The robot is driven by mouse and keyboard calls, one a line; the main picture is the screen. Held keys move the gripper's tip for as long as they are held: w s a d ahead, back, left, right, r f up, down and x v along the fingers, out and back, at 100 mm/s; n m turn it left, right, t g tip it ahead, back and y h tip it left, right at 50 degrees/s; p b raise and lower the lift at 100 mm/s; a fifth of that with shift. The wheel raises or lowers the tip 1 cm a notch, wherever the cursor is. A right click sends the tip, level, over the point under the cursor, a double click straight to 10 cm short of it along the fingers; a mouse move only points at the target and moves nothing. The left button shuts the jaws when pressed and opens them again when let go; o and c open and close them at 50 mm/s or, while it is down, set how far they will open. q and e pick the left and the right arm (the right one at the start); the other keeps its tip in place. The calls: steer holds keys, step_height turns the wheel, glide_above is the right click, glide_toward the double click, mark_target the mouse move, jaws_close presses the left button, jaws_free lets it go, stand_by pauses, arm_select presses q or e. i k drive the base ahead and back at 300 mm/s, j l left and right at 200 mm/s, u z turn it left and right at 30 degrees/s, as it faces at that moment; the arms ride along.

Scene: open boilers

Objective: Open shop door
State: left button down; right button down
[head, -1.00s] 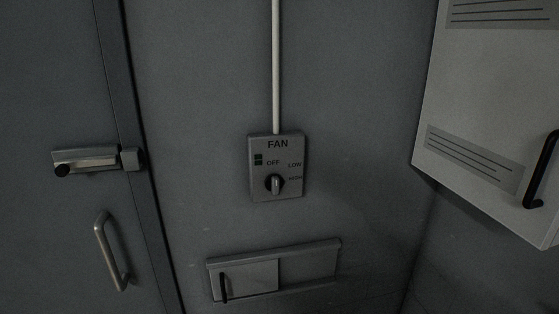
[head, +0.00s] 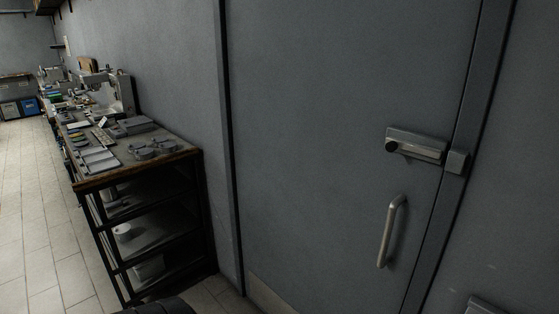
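The grey shop door (head: 330,140) fills the middle of the head view and is shut in its frame. A curved metal pull handle (head: 390,232) is on its right side. Above the handle is a sliding bolt latch (head: 416,145) with a dark round knob at its left end. The bolt's right end meets a small catch block (head: 457,161) on the door frame, and it looks slid across. Neither of my grippers is recognisable in this view.
A workbench (head: 187,156) with tools and parts on top and shelves below stands against the wall left of the door. A light tiled floor (head: 35,230) runs clear along the far left. Blue and white boxes (head: 29,105) stand at the back left.

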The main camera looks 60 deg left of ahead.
mark_target(333, 221)
steer(key=u, duration=1.65)
